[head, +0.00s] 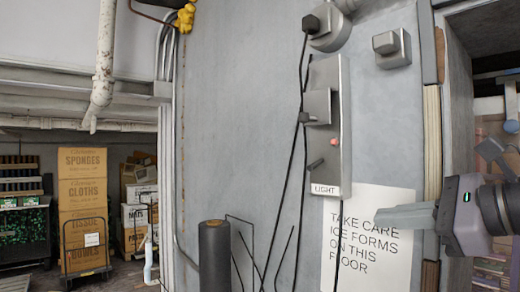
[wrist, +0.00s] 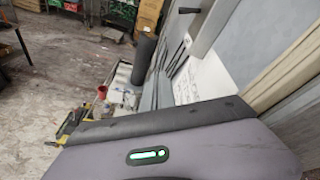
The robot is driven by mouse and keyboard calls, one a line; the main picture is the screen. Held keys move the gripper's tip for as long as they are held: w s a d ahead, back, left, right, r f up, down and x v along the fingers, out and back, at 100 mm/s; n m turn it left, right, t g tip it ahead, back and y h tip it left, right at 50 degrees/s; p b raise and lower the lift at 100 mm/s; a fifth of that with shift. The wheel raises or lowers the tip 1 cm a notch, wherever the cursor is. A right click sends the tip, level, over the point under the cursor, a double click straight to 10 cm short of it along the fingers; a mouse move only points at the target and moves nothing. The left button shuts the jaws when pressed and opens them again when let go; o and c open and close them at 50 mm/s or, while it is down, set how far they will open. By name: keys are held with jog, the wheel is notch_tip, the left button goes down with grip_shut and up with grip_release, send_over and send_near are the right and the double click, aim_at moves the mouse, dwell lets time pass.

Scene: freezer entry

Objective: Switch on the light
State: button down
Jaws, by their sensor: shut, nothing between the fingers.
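A tall grey switch panel (head: 343,100) is on the grey wall in the head view, with a white LIGHT label (head: 324,189) at its foot. Just above the label a short dark lever (head: 315,165) sticks out to the left. A small red button or lamp (head: 334,141) sits above the lever. My gripper (head: 380,218) is shut and empty, to the right of and below the panel. It points left across the white sign, apart from the lever.
A grey box (head: 317,106) sits on the panel's upper part, with black cables hanging beside it. A knob box (head: 391,47) is at upper right. A warning sign (head: 365,240) is below the panel. A dark roll (head: 214,255) stands lower left. A door frame (head: 432,140) is right.

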jog(key=s+d+r+m+t+y+p, duration=0.1)
jog(key=s+d+r+m+p, duration=0.1)
jog(key=d+r, duration=0.35)
jog(key=p, duration=0.3)
send_near(316, 165)
jog(key=w+a+f, duration=0.1)
jog(key=w, duration=0.1)
jog(key=w+a+f, duration=0.1)
jog(key=w+a, duration=0.1)
jog(key=w+a+f, duration=0.1)
jog(key=w+a, duration=0.1)
jog(key=shift+w+f, duration=0.35)
jog(key=shift+p, duration=0.3)
